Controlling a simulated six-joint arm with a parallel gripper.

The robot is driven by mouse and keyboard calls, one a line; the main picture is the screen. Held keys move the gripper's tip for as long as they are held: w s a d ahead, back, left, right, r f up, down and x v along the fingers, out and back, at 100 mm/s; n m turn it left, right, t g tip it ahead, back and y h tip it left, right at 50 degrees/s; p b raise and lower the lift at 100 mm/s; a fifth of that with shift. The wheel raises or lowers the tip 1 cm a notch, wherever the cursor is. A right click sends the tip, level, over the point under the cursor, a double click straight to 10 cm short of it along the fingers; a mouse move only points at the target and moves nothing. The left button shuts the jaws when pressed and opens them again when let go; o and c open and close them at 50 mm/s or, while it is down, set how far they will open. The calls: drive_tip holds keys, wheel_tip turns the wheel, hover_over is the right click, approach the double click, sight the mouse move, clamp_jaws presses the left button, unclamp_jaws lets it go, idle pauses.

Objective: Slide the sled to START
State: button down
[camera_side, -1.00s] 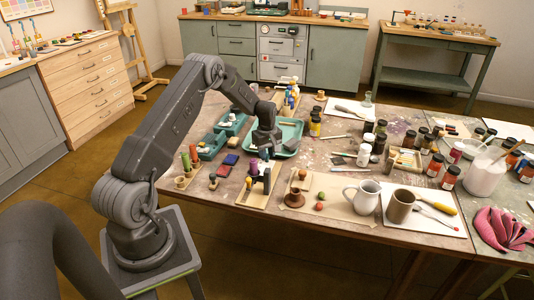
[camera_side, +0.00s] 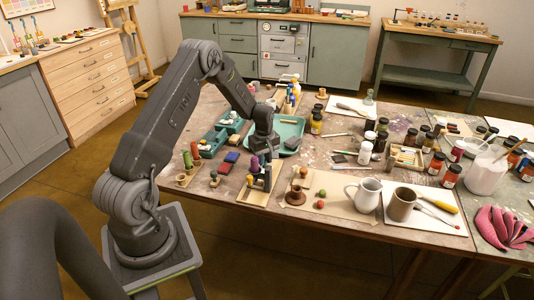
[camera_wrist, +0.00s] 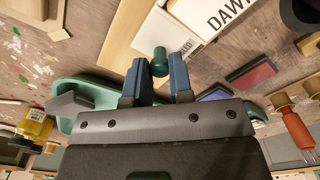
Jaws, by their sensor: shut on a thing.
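In the wrist view my gripper (camera_wrist: 156,84) has its two blue-tipped fingers on either side of a dark green round knob (camera_wrist: 160,58). It is closed on this knob, which stands in front of a pale wooden board (camera_wrist: 128,30). In the side view my gripper (camera_side: 262,168) is low at the rear of a small wooden board (camera_side: 246,199), among small upright coloured pieces. I cannot make out the sled's body, which the gripper partly hides, and no START mark is readable.
A green tray (camera_side: 297,128) with a grey block (camera_side: 291,143) lies behind my gripper. Red (camera_side: 232,157) and blue (camera_side: 225,168) pads lie to the left. A wooden mat (camera_side: 335,203) with small balls, a white jug (camera_side: 364,196) and a brown mug (camera_side: 401,205) stand to the right.

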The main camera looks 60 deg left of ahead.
drive_tip(key=shift+s+d, duration=0.35)
drive_tip(key=shift+s, duration=0.05)
drive_tip(key=c, duration=1)
unclamp_jaws()
wheel_tip(320, 180, up, 14)
drive_tip(key=shift+f, duration=0.1)
